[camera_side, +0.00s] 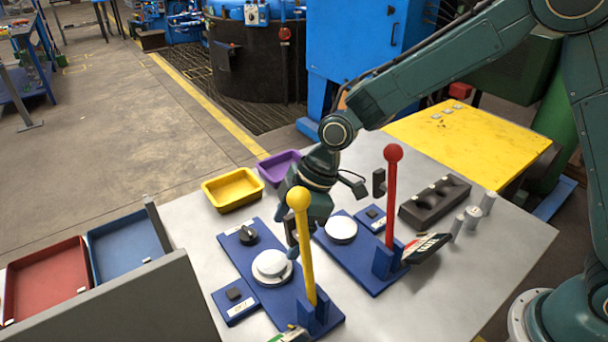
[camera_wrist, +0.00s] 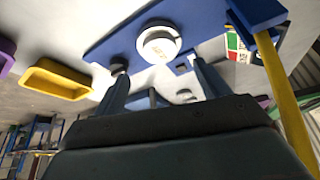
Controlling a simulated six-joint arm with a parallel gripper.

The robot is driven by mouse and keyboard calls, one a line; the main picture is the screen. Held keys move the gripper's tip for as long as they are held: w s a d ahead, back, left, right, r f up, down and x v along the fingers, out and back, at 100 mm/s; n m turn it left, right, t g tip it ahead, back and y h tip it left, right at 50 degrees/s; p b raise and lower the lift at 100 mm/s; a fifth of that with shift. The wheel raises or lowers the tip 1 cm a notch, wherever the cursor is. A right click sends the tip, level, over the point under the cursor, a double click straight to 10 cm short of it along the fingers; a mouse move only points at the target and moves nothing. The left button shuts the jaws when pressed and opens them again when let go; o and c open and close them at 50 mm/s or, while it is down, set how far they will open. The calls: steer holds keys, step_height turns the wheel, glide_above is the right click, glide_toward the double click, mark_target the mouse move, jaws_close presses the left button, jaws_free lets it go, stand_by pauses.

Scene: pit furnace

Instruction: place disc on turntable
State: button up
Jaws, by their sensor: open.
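A white disc (camera_side: 270,262) lies on a slightly wider white round turntable (camera_side: 275,281) on the front blue board. In the wrist view the disc (camera_wrist: 158,47) shows beyond my fingertips, on top of the turntable (camera_wrist: 145,30). A second white round piece (camera_side: 341,229) sits on the other blue board; I cannot tell whether it is a disc or a bare turntable. My gripper (camera_side: 293,250) is beside the disc, partly hidden behind the yellow lever. In the wrist view my gripper (camera_wrist: 159,76) is open, with nothing between its fingers.
A yellow-knobbed lever (camera_side: 300,225) and a red-knobbed lever (camera_side: 391,195) stand upright close to my gripper. Yellow (camera_side: 233,190) and purple (camera_side: 278,167) trays lie at the back. A dark block (camera_side: 435,202) is at right. The table's front right is clear.

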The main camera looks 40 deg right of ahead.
steer(key=shift+d+r, duration=0.15)
steer(key=shift+r, duration=0.2)
stand_by(0.4)
steer(key=w+d+r+t, duration=0.1)
steer(key=d+r+t, duration=0.15)
steer(key=r, duration=0.45)
steer(key=w+d+r+t, duration=0.1)
steer(key=d+r+t, duration=0.15)
steer(key=r, duration=0.45)
steer(key=s+d+r+m+h, duration=0.1)
steer(key=s+d+m+h, duration=0.1)
steer(key=s+d+m, duration=0.5)
steer(key=s+d+r+m+g+h, duration=0.1)
steer(key=s+d+m+h, duration=0.1)
steer(key=s+d+m, duration=0.5)
steer(key=s+d, duration=0.5)
steer(key=s, duration=0.7)
steer(key=shift+r+h, duration=0.3)
steer(key=shift+r, duration=0.1)
